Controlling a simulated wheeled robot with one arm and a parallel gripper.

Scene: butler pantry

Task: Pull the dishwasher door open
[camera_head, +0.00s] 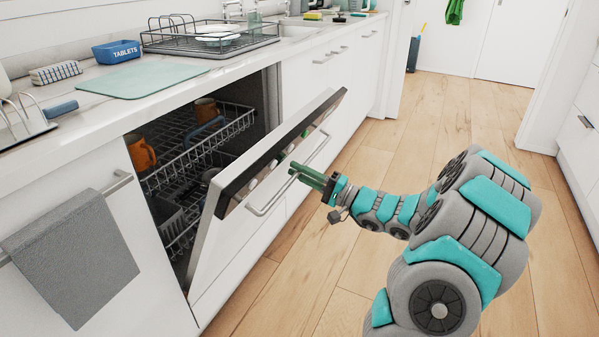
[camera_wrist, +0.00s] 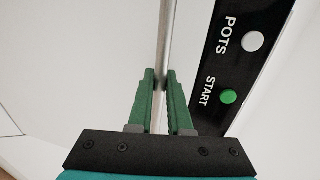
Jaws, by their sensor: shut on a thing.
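The dishwasher door (camera_head: 240,220) is white with a black control strip and stands tilted, partly open, in the head view. Its long bar handle (camera_head: 267,209) runs along the door's outer face. The gripped spot is partly hidden by the fingers.
Inside the dishwasher are a wire rack (camera_head: 205,145) and an orange mug (camera_head: 140,152). A grey towel (camera_head: 75,260) hangs on a bar at left. The counter holds a green mat (camera_head: 145,79), a blue tub (camera_head: 117,52) and a dish rack (camera_head: 210,40). Wooden floor (camera_head: 420,130) is clear.

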